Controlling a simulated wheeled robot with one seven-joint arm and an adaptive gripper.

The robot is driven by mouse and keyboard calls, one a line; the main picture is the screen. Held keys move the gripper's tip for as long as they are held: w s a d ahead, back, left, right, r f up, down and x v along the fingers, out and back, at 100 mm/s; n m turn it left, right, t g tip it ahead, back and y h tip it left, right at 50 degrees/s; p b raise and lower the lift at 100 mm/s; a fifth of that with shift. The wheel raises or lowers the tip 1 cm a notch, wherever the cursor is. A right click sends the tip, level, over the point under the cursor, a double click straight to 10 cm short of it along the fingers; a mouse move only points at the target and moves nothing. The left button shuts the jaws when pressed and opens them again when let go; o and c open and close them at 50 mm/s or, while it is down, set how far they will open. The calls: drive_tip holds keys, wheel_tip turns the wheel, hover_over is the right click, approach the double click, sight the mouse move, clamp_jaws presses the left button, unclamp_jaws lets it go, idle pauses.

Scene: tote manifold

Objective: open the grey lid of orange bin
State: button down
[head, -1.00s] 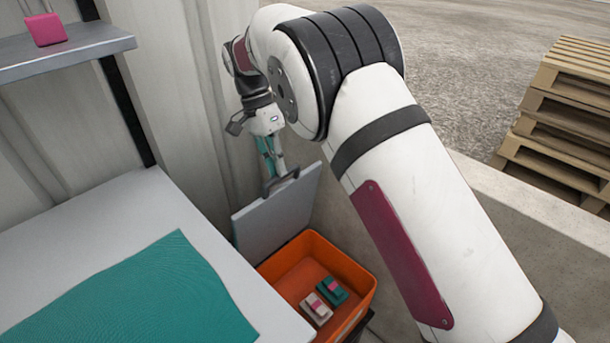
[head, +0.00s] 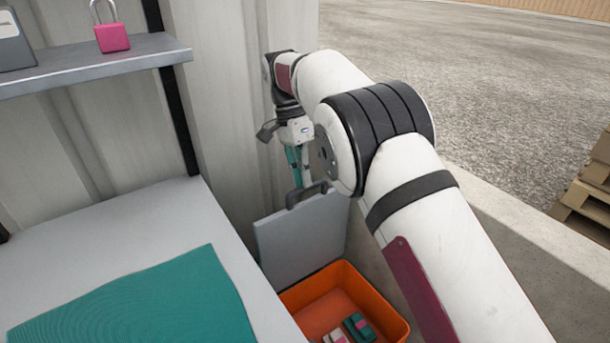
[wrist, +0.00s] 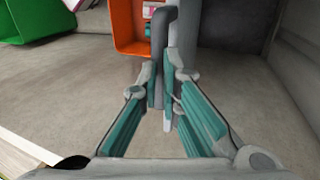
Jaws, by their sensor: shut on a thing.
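The orange bin (head: 385,305) stands low beside the table and its inside shows. Its flat grey lid (head: 300,243) stands steeply raised at the bin's far side. A dark handle (head: 306,194) sits at the lid's top edge. My gripper (head: 299,184) reaches down to that handle and is shut on it. In the wrist view my gripper's teal-padded fingers (wrist: 166,95) close around the grey handle (wrist: 159,50), with the lid (wrist: 183,35) seen nearly edge-on. The exact finger contact is partly hidden. The orange bin (wrist: 125,28) also shows beyond the fingers there.
Small teal and pale blocks (head: 358,327) lie in the bin. A grey table (head: 225,235) with a teal mat (head: 150,300) is at left. A shelf (head: 100,66) above holds a pink padlock (head: 112,38). A low wall (head: 520,235) and pallets (head: 585,195) are at right.

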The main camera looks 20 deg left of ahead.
sight(306, 203)
drive_tip(key=c, duration=1.2)
unclamp_jaws()
drive_tip(key=f, duration=0.3)
drive_tip(key=shift+s, duration=0.2)
drive_tip(key=shift+r, duration=0.1)
drive_tip(key=shift+r, duration=0.25)
drive_tip(key=shift+c, duration=0.5)
wheel_tip(306, 203, up, 9)
drive_tip(key=shift+w+f, duration=0.15)
drive_tip(key=c, duration=0.4)
drive_tip(key=shift+o, duration=0.2)
drive_tip(key=shift+r, duration=0.7)
drive_tip(key=shift+d+r, duration=0.1)
drive_tip(key=shift+d, duration=0.05)
